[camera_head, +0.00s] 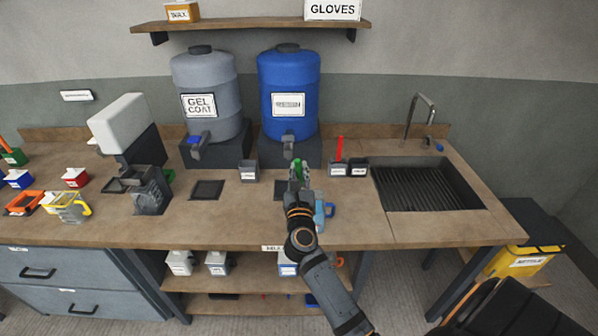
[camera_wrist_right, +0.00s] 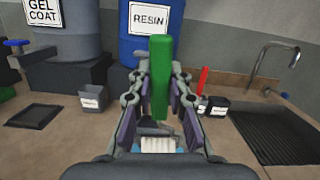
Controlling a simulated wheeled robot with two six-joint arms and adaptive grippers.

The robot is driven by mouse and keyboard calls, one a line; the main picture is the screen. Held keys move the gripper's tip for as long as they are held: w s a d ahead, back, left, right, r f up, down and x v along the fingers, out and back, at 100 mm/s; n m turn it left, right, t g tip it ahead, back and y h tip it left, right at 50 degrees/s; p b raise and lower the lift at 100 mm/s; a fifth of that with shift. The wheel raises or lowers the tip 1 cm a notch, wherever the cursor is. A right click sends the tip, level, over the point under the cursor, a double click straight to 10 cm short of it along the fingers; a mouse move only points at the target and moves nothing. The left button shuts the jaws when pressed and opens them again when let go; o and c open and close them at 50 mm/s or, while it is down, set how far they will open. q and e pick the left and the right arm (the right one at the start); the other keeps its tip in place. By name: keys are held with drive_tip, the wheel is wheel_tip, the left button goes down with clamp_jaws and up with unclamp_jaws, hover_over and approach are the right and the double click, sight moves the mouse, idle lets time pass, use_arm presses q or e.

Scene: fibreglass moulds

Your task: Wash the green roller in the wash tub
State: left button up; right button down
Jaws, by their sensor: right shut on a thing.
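My right gripper (camera_head: 298,172) (camera_wrist_right: 158,90) is shut on the green roller (camera_head: 299,168). In the right wrist view the roller's green handle (camera_wrist_right: 159,70) stands upright between the fingers. A pale ribbed part (camera_wrist_right: 157,145) shows below it; whether it is the roller's head I cannot tell. The gripper is over the bench in front of the blue drum (camera_head: 289,85).
A red handle (camera_head: 339,149) stands up from the tubs on the right. The sink (camera_head: 430,190) with a tap is farther right. A blue jug (camera_head: 328,210) is close beside my right arm. A dark flat pad (camera_head: 207,189) and a grey stand (camera_head: 151,192) are to the left.

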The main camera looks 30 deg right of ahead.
sight(299, 159)
wheel_tip(299, 159, up, 5)
drive_tip(key=p, duration=0.5)
drive_tip(key=shift+r, duration=0.15)
